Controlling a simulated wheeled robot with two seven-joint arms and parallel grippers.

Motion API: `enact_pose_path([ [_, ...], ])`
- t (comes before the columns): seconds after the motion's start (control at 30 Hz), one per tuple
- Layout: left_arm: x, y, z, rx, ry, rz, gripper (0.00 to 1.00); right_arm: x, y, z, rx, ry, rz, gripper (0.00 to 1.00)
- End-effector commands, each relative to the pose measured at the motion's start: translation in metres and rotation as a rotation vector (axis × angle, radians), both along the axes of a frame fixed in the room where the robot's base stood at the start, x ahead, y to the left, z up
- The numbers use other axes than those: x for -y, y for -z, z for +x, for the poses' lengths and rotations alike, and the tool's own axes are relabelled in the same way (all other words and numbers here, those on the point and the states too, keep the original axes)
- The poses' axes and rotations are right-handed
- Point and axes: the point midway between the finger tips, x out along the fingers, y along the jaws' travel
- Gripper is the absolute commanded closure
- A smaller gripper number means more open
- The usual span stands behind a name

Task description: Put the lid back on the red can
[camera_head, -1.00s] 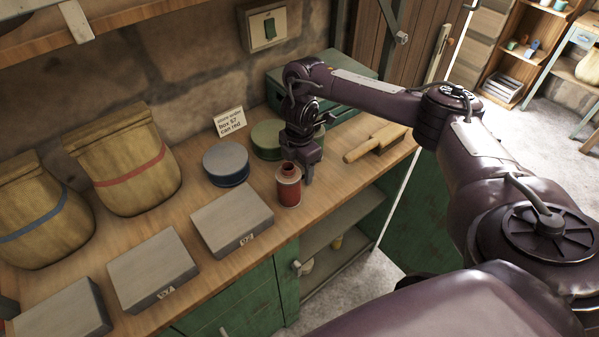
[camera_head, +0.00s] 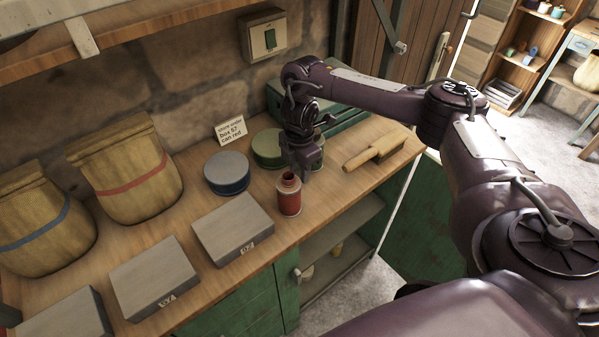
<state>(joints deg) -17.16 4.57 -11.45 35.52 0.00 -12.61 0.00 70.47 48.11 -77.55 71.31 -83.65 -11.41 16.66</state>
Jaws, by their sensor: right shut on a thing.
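The red can (camera_head: 289,197) stands upright on the wooden bench near its front edge. Its narrow neck is uncovered and the dark opening shows. My right gripper (camera_head: 306,172) is just behind and to the right of the can's top, pointing down. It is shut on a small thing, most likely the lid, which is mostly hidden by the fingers. The gripper looks apart from the can. My left gripper is not in view.
A blue round tin (camera_head: 227,174) and a green round tin (camera_head: 267,148) stand behind the can. Grey boxes (camera_head: 233,230) lie to the left, sacks (camera_head: 125,175) behind them. A wooden-handled brush (camera_head: 376,150) lies to the right. A card (camera_head: 230,129) leans at the wall.

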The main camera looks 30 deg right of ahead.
Motion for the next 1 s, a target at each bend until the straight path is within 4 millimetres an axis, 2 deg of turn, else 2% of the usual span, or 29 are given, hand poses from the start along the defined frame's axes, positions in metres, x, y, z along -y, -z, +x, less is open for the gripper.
enact_pose_path([
  [0.03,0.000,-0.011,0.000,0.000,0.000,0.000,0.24,0.001,-0.020,0.002,0.007,-0.002,-0.002,0.89],
  [0.2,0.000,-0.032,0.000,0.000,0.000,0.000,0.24,0.001,-0.076,0.002,0.008,-0.002,-0.003,0.89],
  [0.4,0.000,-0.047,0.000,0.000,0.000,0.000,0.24,0.001,-0.129,0.002,0.006,0.000,-0.003,0.89],
  [0.5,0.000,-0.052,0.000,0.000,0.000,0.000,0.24,0.001,-0.147,0.001,0.005,-0.001,-0.003,0.89],
  [0.7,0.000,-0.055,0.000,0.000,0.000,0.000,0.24,0.000,-0.167,0.001,0.003,0.000,-0.002,0.89],
  [1.0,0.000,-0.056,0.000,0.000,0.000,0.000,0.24,0.000,-0.173,0.000,0.000,0.000,0.000,0.89],
])
